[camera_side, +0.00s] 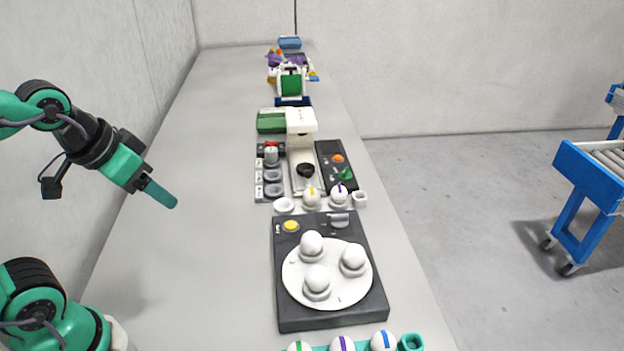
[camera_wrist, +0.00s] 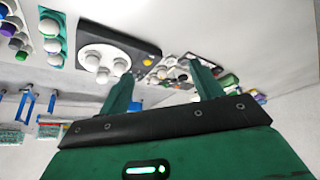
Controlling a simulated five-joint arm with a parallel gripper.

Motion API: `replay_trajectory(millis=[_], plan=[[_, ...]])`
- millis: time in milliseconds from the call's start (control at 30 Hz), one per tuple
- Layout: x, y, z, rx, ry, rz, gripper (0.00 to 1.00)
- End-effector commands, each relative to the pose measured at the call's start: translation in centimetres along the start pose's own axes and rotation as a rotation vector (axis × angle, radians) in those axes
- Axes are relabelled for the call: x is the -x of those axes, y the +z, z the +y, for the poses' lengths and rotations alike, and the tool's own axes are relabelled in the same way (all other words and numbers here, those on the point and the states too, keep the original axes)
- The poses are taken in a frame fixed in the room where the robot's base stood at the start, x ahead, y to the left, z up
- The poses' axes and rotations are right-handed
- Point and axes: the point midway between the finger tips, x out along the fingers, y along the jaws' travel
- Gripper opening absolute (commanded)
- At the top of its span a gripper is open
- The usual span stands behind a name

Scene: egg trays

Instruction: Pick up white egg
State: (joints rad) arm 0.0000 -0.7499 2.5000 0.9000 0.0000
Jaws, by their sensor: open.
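Several white eggs are in the side view. Three plain white eggs, at the back left (camera_side: 311,243), right (camera_side: 353,257) and front (camera_side: 317,278), sit on a round white plate (camera_side: 343,299) on a dark box (camera_side: 292,317). They also show in the wrist view, where one egg (camera_wrist: 92,62) is clear. Other white eggs with coloured stripes stand behind the box, one yellow-striped (camera_side: 311,195) and one purple-striped (camera_side: 338,194). My gripper (camera_side: 172,203) is open and empty, high at the left, well apart from the eggs. The wrist view shows its two fingers (camera_wrist: 158,88) spread.
Striped eggs in a teal tray (camera_side: 411,342) stand at the front edge. Behind the plate are a white device (camera_side: 301,122), a dark panel (camera_side: 336,153) and a green box (camera_side: 271,121). The table's left side is clear. A blue cart (camera_side: 587,176) stands off the table.

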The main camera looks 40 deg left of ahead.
Motion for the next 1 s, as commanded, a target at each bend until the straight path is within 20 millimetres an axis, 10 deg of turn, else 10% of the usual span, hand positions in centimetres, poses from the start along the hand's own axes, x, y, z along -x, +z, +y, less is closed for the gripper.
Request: replay_trajectory(millis=[467,1000], plan=[[-0.2,-1.1,0.5,0.029,0.01,-0.014,0.65],[-3.5,-9.0,6.0,0.266,0.051,-0.131,0.65]])
